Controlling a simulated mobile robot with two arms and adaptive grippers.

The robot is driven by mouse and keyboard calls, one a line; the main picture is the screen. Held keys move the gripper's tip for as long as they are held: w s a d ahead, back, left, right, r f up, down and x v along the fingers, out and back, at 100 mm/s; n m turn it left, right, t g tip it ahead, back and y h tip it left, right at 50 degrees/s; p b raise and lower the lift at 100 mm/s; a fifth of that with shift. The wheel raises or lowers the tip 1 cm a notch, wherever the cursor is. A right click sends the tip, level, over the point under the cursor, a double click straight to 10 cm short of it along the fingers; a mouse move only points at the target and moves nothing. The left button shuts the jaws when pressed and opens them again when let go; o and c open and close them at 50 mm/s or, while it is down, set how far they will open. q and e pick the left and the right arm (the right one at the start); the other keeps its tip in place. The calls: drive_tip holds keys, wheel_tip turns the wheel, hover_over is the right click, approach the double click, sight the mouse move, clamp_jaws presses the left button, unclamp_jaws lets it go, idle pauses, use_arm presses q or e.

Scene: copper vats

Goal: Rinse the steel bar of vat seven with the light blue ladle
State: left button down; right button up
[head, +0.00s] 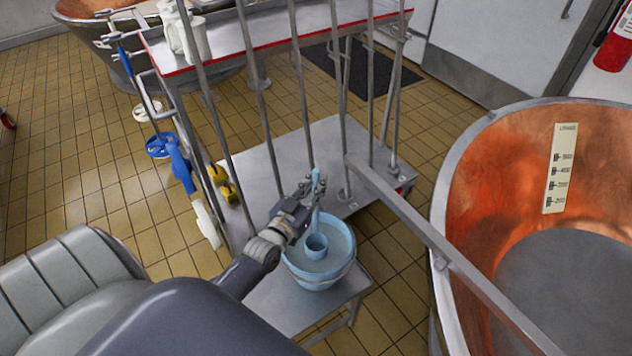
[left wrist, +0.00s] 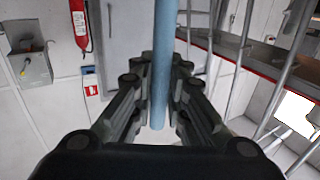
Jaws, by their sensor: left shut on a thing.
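My left gripper (head: 312,192) is shut on the handle of the light blue ladle (head: 316,246). The handle stands nearly upright and the ladle's cup hangs below, within the rim of a light blue bucket (head: 341,272). I cannot tell whether the cup touches what is in the bucket. In the left wrist view the ladle handle (left wrist: 164,65) runs between the fingers of my left gripper (left wrist: 160,100). The vat's number is not readable. My right gripper is out of view.
The bucket stands on a small grey stand (head: 275,300). Behind it are a steel platform (head: 262,168) and several upright rails. Another copper vat (head: 82,10) is at the back left. Tiled floor is open at the left.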

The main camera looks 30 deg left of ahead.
use_arm(q)
wheel_tip(320, 180, down, 9)
drive_tip(key=b, duration=0.6)
drive_tip(key=shift+r, duration=0.2)
idle(0.6)
wheel_tip(320, 180, up, 20)
drive_tip(key=p, duration=1.9)
drive_tip(key=shift+r+p, duration=0.2)
drive_tip(key=shift+p, duration=0.15)
drive_tip(key=shift+w, duration=0.1)
